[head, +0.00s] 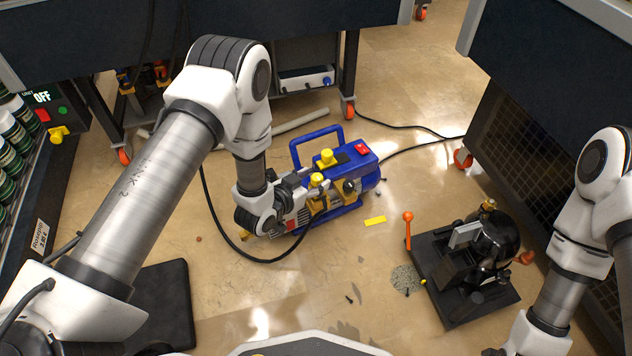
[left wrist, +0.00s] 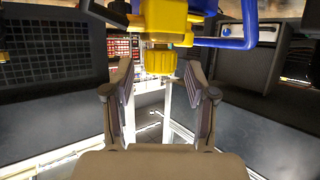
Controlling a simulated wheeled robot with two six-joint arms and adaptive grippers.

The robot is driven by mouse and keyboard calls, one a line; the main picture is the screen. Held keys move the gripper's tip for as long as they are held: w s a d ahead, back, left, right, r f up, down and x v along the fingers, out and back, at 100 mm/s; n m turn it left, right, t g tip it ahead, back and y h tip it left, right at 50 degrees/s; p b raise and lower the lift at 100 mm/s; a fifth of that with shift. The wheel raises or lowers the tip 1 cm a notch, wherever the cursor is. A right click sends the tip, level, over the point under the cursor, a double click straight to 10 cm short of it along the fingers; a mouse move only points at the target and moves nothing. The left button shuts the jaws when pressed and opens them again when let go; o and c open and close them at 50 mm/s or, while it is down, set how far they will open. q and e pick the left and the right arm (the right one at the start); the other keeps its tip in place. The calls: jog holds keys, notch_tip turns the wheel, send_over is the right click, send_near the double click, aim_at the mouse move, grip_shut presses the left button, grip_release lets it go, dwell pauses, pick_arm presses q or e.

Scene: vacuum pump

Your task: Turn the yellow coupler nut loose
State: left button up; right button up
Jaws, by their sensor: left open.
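The blue vacuum pump (head: 358,163) with its blue carry handle stands on the floor in the middle of the head view. My left gripper (head: 316,200) is at the pump's near side, among its yellow fittings. My left gripper (left wrist: 159,82) is open, with one finger on each side and the nut at the level of the fingertips. I cannot tell whether they touch it. In the head view I cannot pick out the nut. My right gripper is not visible.
A black hose (head: 212,213) loops on the floor near the pump. A black machine with an orange-knobbed lever (head: 408,230) stands on the right. Dark workbenches stand around; the front middle floor is mostly clear.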

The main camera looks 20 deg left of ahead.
pick_arm(q)
jog(key=shift+x, duration=1.15)
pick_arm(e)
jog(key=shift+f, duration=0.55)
pick_arm(q)
jog(key=shift+c, duration=0.3)
grip_shut()
jog(key=shift+r+y+p, duration=0.3)
jog(key=shift+y+p, duration=0.1)
jog(key=shift+p, duration=0.15)
jog(key=shift+f+n, duration=0.15)
jog(key=shift+n, duration=0.15)
jog(key=shift+f+t, duration=0.15)
jog(key=shift+t, duration=0.15)
jog(key=shift+o, duration=0.3)
grip_release()
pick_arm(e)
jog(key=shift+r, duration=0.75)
